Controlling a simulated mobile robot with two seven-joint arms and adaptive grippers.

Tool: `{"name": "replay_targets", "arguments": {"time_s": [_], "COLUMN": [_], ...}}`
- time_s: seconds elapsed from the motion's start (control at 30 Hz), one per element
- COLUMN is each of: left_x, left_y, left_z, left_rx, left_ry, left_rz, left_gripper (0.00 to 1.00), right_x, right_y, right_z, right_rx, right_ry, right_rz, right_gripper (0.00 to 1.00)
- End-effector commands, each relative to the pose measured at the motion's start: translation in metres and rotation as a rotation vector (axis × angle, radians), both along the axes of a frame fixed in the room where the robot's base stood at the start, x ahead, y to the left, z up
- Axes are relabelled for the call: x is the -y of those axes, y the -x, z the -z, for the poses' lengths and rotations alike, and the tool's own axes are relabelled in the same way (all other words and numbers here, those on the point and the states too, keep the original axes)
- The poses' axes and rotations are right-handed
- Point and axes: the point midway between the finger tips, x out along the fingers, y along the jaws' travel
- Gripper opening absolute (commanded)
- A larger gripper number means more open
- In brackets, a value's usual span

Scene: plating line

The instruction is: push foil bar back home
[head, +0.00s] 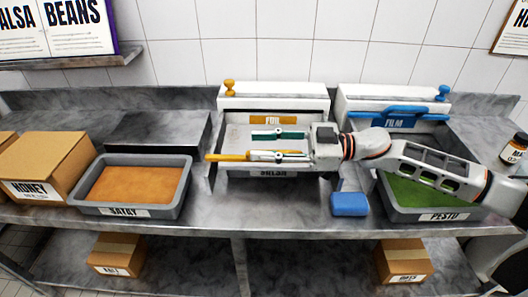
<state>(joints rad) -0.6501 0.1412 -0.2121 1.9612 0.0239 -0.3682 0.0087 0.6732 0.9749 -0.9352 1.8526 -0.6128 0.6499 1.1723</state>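The foil dispenser (290,103) is a white box with an orange knob and an orange FOIL label, at the back centre of the counter. The yellow-orange foil bar (228,157) lies out in front of it, across the tray labelled SALSA (273,174). My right gripper (257,145) reaches in from the right over that tray, with its two fingers apart. The nearer finger overlaps the bar in the picture; I cannot tell whether they touch. The gripper hides the bar's right part. A pale grey surface shows over the tray. My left gripper is out of view.
The film dispenser (360,99) stands at the back right with its blue bar (410,114). A blue block (349,204) lies at the front. The PESTO tray (443,216) is under my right arm. The SATAY tray (181,200) and HONEY box (50,165) stand left.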

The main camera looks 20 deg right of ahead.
Motion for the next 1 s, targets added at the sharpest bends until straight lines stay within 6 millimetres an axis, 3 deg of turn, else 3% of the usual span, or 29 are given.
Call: {"name": "replay_targets", "arguments": {"time_s": [0.2, 0.4, 1.0], "left_x": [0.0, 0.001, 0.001], "left_y": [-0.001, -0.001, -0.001], "left_z": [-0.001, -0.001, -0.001], "left_rx": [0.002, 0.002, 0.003], "left_ry": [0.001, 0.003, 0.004], "left_rz": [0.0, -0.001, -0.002], "left_gripper": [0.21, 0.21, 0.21], "right_x": [0.0, 0.0, 0.007], "right_y": [0.0, 0.0, 0.002], "right_z": [-0.044, -0.069, -0.073], "right_rx": [0.006, 0.004, 0.029], "right_ry": [0.001, 0.001, -0.001], "right_rz": [-0.001, -0.001, 0.005], "right_gripper": [0.3, 0.3, 0.3]}}
